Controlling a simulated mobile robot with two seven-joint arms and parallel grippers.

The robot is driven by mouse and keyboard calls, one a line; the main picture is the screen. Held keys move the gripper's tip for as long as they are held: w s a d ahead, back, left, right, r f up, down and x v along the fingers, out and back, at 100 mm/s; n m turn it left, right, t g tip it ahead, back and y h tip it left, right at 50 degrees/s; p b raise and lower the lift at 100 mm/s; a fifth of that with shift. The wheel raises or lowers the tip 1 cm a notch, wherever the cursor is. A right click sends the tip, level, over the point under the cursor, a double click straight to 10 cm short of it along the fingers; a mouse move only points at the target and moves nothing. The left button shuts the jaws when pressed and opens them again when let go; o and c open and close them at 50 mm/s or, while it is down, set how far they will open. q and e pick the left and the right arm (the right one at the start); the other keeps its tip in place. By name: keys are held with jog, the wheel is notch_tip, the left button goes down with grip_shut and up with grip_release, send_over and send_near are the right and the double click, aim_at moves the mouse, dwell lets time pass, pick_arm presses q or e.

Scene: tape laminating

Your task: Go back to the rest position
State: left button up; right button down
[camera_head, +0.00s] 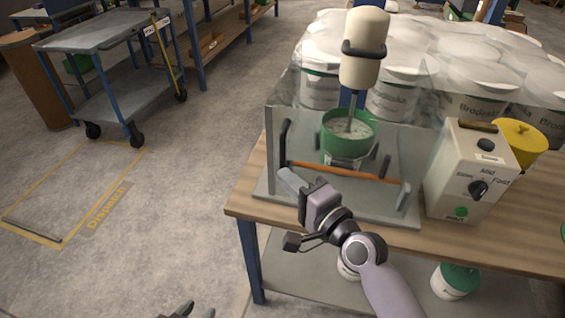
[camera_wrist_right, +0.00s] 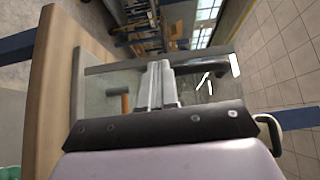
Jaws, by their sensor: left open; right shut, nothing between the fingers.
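My right gripper (camera_head: 287,180) is shut and empty in front of the mixing station, close to the left end of the orange bar (camera_head: 345,172). I cannot tell whether it touches. In the right wrist view its closed fingers (camera_wrist_right: 158,84) point toward the clear guard, with the orange bar's end (camera_wrist_right: 125,104) to their left. My left gripper (camera_head: 190,309) shows only as dark fingertips at the bottom edge of the head view, open, low over the floor and away from the bench. Most of my left arm is out of view.
A cream mixer (camera_head: 364,50) stands with its shaft in a green bucket (camera_head: 347,140) behind the guard. A control box (camera_head: 470,172) with a dial sits right on the wooden bench (camera_head: 520,235). Wrapped white buckets (camera_head: 390,97) are behind. A cart (camera_head: 110,32) stands left; floor between is clear.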

jog(key=s+d+f+n+g+h+p, duration=0.1)
jog(key=s+d+f+n+h+p, duration=0.1)
jog(key=s+d+f+n+h, duration=0.3)
jog(key=s+d+f+n+g+h+p, duration=0.1)
jog(key=s+d+f+n+h, duration=0.4)
jog(key=s+d+f, duration=0.7)
jog(key=s+d+n, duration=0.1)
jog(key=s+d, duration=0.2)
jog(key=d, duration=0.3)
jog(key=shift+n+g+p, duration=0.3)
jog(key=shift+n+p, duration=0.1)
